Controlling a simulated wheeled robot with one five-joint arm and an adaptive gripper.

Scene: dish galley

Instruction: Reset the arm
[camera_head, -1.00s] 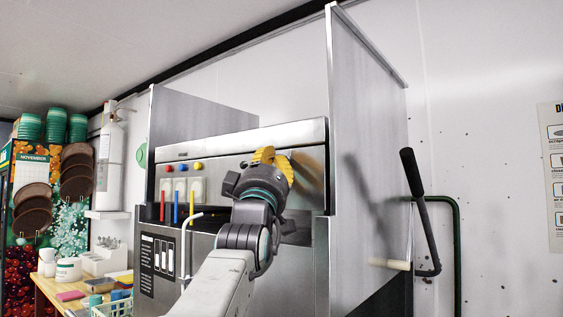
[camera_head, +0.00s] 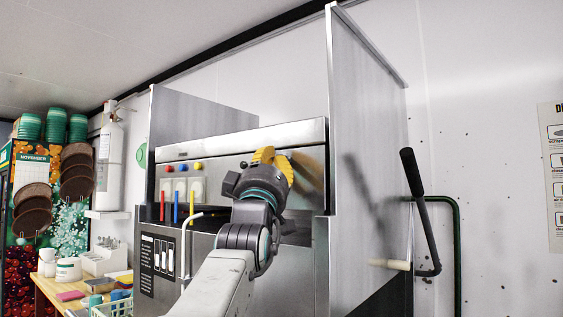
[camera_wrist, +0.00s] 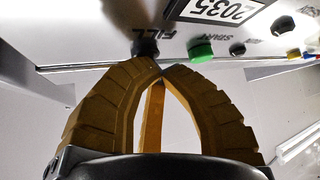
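My arm reaches up from the bottom middle of the head view to the front of a steel dish machine (camera_head: 232,142). My gripper (camera_head: 264,156) has yellow fingers and is in front of the machine's upper panel. In the wrist view my gripper (camera_wrist: 161,70) is shut, its two ribbed fingertips meeting, with nothing visible held between them. A black knob (camera_wrist: 146,47) by the word FILL is just beyond the tips. I cannot tell whether they touch it.
A green button (camera_wrist: 201,50) and smaller dark knobs sit along the panel. A steel side wall (camera_head: 368,150) and a black-handled lever (camera_head: 413,180) stand to the right. A wooden counter (camera_head: 48,290) with cleaning items is at lower left, below a fire extinguisher (camera_head: 110,150).

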